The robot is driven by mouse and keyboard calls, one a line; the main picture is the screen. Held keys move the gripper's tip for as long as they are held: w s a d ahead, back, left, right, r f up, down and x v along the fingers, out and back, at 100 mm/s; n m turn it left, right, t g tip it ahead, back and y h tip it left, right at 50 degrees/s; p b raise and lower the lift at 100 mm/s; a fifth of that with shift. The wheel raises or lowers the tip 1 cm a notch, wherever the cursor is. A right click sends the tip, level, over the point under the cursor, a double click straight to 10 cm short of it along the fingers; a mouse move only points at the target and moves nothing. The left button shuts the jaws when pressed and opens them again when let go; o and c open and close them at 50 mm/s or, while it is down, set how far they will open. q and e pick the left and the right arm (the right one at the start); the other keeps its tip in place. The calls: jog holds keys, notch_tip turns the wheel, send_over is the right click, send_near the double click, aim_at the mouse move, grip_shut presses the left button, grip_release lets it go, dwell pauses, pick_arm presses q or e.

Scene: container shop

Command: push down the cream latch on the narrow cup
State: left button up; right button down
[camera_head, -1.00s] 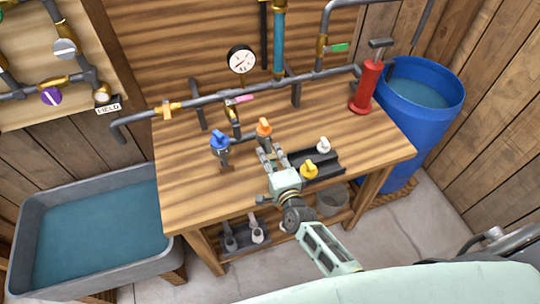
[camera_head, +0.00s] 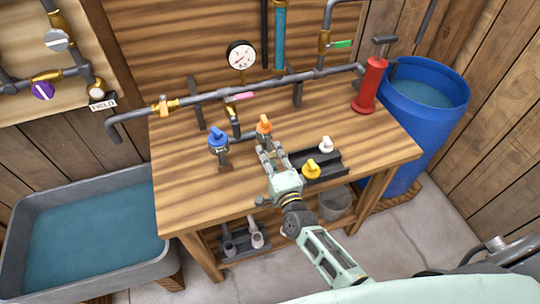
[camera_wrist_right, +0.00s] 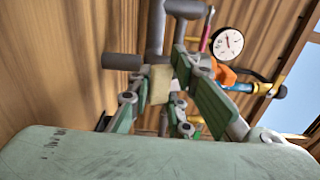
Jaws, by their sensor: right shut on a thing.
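An orange-handled fitting (camera_head: 264,126) stands on the bench in the head view, close to the right of a blue-handled fitting (camera_head: 218,140). My right gripper (camera_head: 270,150) is closed at the orange-handled fitting, with its fingers just below the handle. In the right wrist view a small cream block (camera_wrist_right: 160,84) shows between the fingers of the right gripper (camera_wrist_right: 165,90), beside a grey pipe piece (camera_wrist_right: 158,35). The orange handle (camera_wrist_right: 224,74) shows to its right. The fingers partly hide the grip, and I cannot tell the latch's angle. My left gripper is out of view.
A black tray (camera_head: 333,166) with yellow-handled (camera_head: 311,168) and white-handled (camera_head: 326,145) fittings is right of the gripper. A pipe with a gauge (camera_head: 241,56) runs behind. A red pump (camera_head: 370,85) stands at the back right. The bench (camera_head: 185,205) is clear at front left.

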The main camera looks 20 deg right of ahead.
jog(key=c, duration=1.6)
grip_release()
jog(key=shift+s+d, duration=0.15)
jog(key=shift+s, duration=2.85)
jog(key=shift+s+d, duration=0.1)
jog(key=shift+s, duration=2.9)
jog(key=shift+f, duration=0.1)
